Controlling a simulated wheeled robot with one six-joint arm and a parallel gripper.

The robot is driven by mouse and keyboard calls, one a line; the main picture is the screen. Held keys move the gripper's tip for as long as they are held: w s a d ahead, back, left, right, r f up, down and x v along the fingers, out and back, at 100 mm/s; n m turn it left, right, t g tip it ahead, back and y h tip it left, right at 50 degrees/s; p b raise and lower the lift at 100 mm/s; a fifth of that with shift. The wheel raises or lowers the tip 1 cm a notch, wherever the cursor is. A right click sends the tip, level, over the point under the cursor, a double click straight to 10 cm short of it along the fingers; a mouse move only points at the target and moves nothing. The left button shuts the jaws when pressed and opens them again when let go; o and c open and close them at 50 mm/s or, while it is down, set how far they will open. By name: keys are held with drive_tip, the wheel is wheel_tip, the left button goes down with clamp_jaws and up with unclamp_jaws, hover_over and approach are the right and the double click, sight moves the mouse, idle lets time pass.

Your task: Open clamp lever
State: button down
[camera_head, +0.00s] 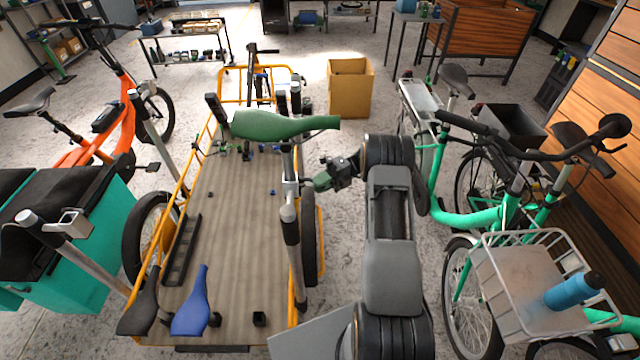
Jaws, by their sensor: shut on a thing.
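A silver post (288,214) with a dark sleeve stands at the right side of the wooden cargo deck (230,240). A green saddle (280,125) sits above it. A metal clamp collar (291,187) is around the post below the saddle. My gripper (308,186) reaches in from the right at collar height. Its jaws are shut on the small clamp lever beside the collar. The lever itself is mostly hidden by the jaws, so its angle cannot be told.
Green bikes (475,215) stand close to the right of my arm. An orange bike (100,130) stands left. A cardboard box (350,90) is on the floor behind.

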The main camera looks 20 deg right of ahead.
drive_tip(key=shift+f, duration=0.1)
drive_tip(key=c, duration=1)
unclamp_jaws()
drive_tip(key=shift+c, duration=0.2)
drive_tip(key=shift+r, duration=0.2)
